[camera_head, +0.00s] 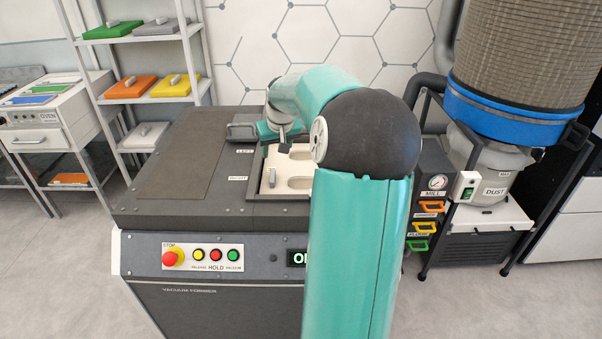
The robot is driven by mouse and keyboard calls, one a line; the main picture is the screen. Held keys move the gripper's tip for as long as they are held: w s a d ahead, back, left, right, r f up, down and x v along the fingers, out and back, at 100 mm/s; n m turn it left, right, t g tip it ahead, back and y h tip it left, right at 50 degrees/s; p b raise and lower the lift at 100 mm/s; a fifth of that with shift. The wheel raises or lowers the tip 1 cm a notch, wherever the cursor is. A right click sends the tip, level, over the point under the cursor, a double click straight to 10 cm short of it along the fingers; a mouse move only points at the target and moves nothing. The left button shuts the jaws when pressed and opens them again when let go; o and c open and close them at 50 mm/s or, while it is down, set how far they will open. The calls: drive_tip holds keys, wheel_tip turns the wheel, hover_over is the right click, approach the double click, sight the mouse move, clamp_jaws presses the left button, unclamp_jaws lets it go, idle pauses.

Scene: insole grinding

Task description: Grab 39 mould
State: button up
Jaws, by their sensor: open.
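A cream mould (288,187) with rounded hollows and a small grey upright grip lies in the open recess of the vacuum former (178,165). My teal arm hides its right part. Other flat moulds with grips stand on the shelf rack: green (108,31), grey (150,29), orange (122,91), yellow (163,90) and whitish (150,133). No number 39 is readable on any of them. My gripper (284,146) is above the back of the recess, small and partly hidden by my arm. It is open and apart from the cream mould's grip.
The former's front panel has a red stop button (172,258) and several coloured buttons. An oven (55,115) stands at the left. A dust collector (493,160) and a mill panel (437,183) stand close on the right. The former's left top is clear.

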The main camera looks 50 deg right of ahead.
hover_over(273, 174)
drive_tip(key=s+a, duration=0.1)
drive_tip(key=s, duration=0.1)
drive_tip(key=f, duration=0.6)
drive_tip(key=shift+a+f, duration=0.2)
drive_tip(key=shift+f, duration=0.15)
drive_tip(key=x, duration=0.5)
drive_tip(key=shift+s+d+f, duration=0.1)
drive_tip(key=shift+f, duration=0.3)
drive_tip(key=shift+c, duration=0.2)
drive_tip(key=shift+r, duration=0.1)
clamp_jaws()
